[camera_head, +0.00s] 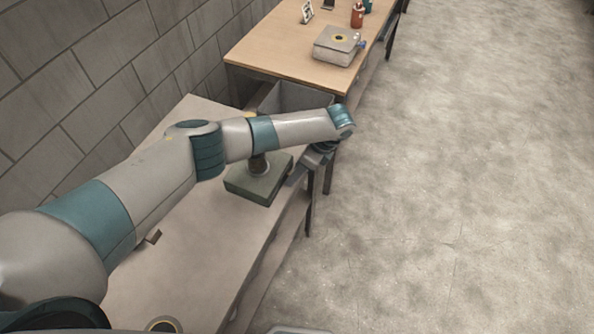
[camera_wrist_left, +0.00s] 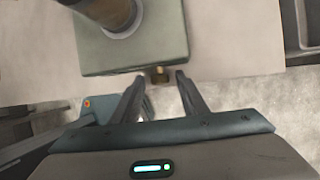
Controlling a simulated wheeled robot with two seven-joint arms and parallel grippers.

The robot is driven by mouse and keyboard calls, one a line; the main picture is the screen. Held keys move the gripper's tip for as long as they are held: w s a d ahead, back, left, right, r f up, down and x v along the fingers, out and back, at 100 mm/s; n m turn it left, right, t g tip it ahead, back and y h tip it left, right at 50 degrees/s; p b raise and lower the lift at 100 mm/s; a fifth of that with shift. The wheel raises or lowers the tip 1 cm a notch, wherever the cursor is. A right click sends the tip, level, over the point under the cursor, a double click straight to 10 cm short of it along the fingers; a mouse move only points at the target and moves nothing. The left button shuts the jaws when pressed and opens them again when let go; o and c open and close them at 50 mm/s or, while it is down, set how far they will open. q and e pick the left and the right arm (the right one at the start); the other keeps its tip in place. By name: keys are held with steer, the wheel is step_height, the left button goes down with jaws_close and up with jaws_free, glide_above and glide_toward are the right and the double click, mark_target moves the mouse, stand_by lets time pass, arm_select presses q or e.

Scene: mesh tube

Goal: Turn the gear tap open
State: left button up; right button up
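A green box-like block (camera_head: 257,183) sits on the near grey table, with a dark round post (camera_head: 259,165) rising from its top. Both show at the top of the left wrist view, the block (camera_wrist_left: 165,45) and the post (camera_wrist_left: 108,12). A small brass-coloured piece (camera_wrist_left: 160,74), seemingly the tap, sticks out of the block's side facing my gripper. My left gripper (camera_wrist_left: 157,82) is open, its two fingertips on either side of the brass piece with gaps visible. In the head view my arm hides part of the block and post. My right gripper is not in view.
The grey table (camera_head: 190,255) stands along a block wall, its edge just beside the green block. A grey bin (camera_head: 290,97) is behind my arm. A wooden table (camera_head: 275,50) farther back holds a box (camera_head: 337,46) and bottles. The floor at right is clear.

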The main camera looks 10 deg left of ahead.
arm_select(q)
jaws_close()
steer(key=shift+s+a+r+p, duration=0.1)
steer(key=shift+r+p, duration=0.05)
steer(key=shift+p, duration=0.35)
steer(key=t+p, duration=0.1)
steer(key=p, duration=0.1)
steer(key=t+p, duration=0.1)
steer(key=p, duration=0.1)
steer(key=shift+s+r+n+h, duration=0.1)
steer(key=shift+s+n+h, duration=0.2)
steer(key=shift+h, duration=0.1)
steer(key=shift+f+t+p, duration=0.2)
steer(key=shift+t+p, duration=0.35)
steer(key=shift+t, duration=0.35)
jaws_free()
